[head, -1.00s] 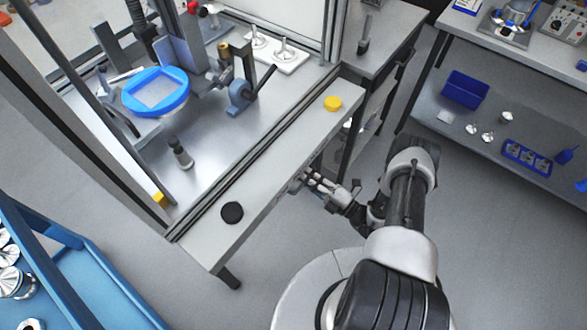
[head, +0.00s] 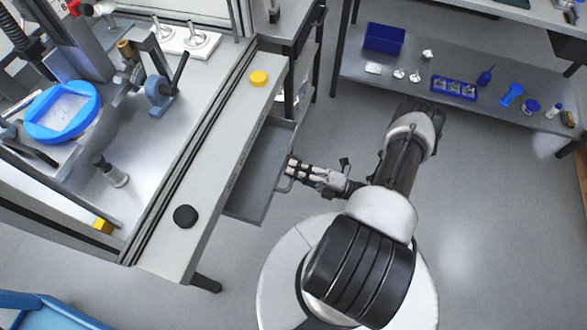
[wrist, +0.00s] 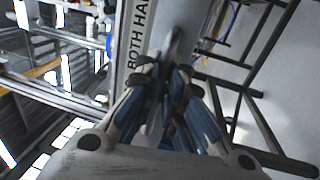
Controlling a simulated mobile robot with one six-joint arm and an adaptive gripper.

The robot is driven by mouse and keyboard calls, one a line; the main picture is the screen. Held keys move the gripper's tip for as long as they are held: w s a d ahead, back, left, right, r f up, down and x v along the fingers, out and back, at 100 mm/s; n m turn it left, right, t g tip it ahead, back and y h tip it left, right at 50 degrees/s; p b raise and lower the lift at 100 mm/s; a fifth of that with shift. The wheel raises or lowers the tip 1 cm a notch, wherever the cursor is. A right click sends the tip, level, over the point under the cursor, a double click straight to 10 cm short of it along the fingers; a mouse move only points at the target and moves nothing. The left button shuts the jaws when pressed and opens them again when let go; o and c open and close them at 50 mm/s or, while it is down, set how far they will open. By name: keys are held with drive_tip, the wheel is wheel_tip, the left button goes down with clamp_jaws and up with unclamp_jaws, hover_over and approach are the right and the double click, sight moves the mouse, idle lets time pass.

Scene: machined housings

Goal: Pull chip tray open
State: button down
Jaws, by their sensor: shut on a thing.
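The chip tray (head: 248,198) is a grey shallow drawer under the machine's front ledge. In the head view it stands part-way out of the machine, and its inside is visible and looks empty. My gripper (head: 291,170) is at the tray's outer front edge, shut on its handle. In the wrist view my gripper's fingers (wrist: 162,85) close around a grey bar, which is mostly hidden between them.
The machine's front ledge (head: 215,170) carries a black round knob (head: 185,216) and a yellow one (head: 259,78). A bench (head: 350,70) with a blue bin (head: 385,38) stands at the back right. The floor to the right is clear.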

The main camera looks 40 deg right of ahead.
drive_tip(key=c, duration=1.7)
unclamp_jaws()
drive_tip(key=v, duration=1.2)
drive_tip(key=shift+w+r, duration=0.1)
drive_tip(key=shift+r, duration=0.05)
